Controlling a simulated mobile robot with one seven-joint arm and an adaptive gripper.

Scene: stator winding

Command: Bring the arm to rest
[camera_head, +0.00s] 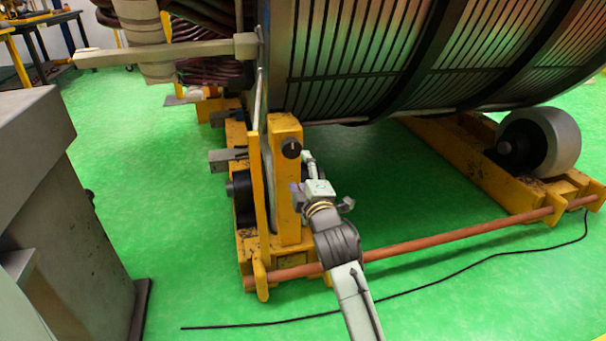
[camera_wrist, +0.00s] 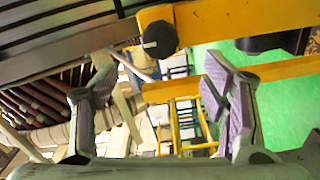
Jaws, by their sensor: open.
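My arm reaches up from the bottom of the head view, and my gripper (camera_head: 305,172) is at its far end, in front of the yellow roller stand (camera_head: 287,205). In the wrist view my gripper (camera_wrist: 160,95) has its two purple-padded fingers spread wide apart. Nothing is between the pads. Past the fingers the wrist view shows a yellow beam of the stand (camera_wrist: 225,20) with a dark round knob (camera_wrist: 160,39). I cannot tell from these views whether the gripper touches the stand.
The large slotted stator drum (camera_head: 390,55) rests above the yellow stand. A copper-coloured rod (camera_head: 430,241) runs low between the stand's sides. A black cable (camera_head: 440,282) lies on the green floor (camera_head: 160,200). A grey cabinet (camera_head: 60,200) stands at the left.

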